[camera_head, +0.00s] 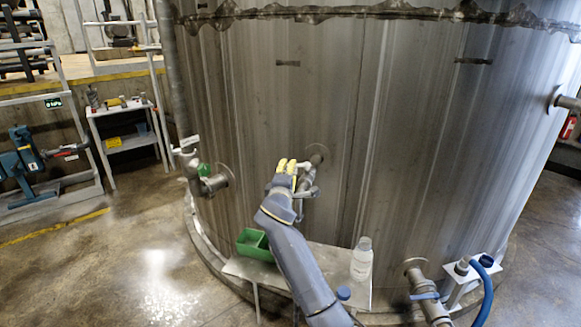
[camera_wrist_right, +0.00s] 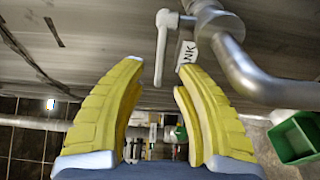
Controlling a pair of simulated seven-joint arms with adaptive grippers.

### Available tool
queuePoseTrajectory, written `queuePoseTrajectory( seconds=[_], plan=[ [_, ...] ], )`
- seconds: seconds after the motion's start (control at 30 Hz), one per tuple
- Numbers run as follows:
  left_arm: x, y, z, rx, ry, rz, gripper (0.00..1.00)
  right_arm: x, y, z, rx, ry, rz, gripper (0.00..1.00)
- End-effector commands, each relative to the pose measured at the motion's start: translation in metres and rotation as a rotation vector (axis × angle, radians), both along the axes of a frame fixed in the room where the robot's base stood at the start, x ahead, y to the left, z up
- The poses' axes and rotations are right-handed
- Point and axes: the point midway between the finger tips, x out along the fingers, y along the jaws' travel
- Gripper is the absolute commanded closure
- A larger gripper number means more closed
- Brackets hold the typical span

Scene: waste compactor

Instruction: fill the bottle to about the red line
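The clear-white bottle (camera_head: 361,260) stands upright on the low bench (camera_head: 325,258) in front of the tank; no red line can be made out on it. A small blue cap (camera_head: 343,292) shows near the bench's front edge. A sampling tap (camera_head: 308,178) sticks out of the tank wall, left of and above the bottle. My right gripper (camera_head: 287,168) is at this tap. In the wrist view its yellow fingers (camera_wrist_right: 160,75) are open, with the tap's pale lever (camera_wrist_right: 162,45) just beyond the fingertips. The metal spout (camera_wrist_right: 240,75) curves to the right. My left gripper is not in view.
A green bin (camera_head: 255,243) sits on the bench left of my forearm; it also shows in the wrist view (camera_wrist_right: 297,138). The large steel tank (camera_head: 400,120) fills the background. A pipe with a blue hose (camera_head: 484,300) is at lower right. Open floor lies left.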

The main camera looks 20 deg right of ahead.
Motion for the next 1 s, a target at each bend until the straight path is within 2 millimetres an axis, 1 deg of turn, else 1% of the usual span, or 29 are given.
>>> queuePoseTrajectory(
  seconds=[0.03,0.1,0.3,0.5,0.77,0.8,1.0],
  plan=[
    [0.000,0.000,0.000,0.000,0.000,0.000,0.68,0.007,-0.004,0.000,-0.002,0.001,-0.001,0.68],
    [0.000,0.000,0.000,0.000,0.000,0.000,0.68,0.015,-0.007,0.001,-0.002,0.001,-0.001,0.68],
    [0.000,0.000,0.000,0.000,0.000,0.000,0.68,0.031,-0.014,0.000,-0.001,0.000,0.000,0.68],
    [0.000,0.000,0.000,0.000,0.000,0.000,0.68,0.037,-0.017,-0.001,-0.001,0.001,-0.001,0.68],
    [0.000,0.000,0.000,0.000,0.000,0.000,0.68,0.038,-0.017,0.000,0.000,0.000,0.000,0.68],
    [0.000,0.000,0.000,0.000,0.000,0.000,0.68,0.038,-0.017,0.000,0.000,0.000,0.000,0.65],
    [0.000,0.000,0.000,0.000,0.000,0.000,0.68,0.037,-0.017,0.000,0.000,0.000,0.000,0.88]
  ],
)
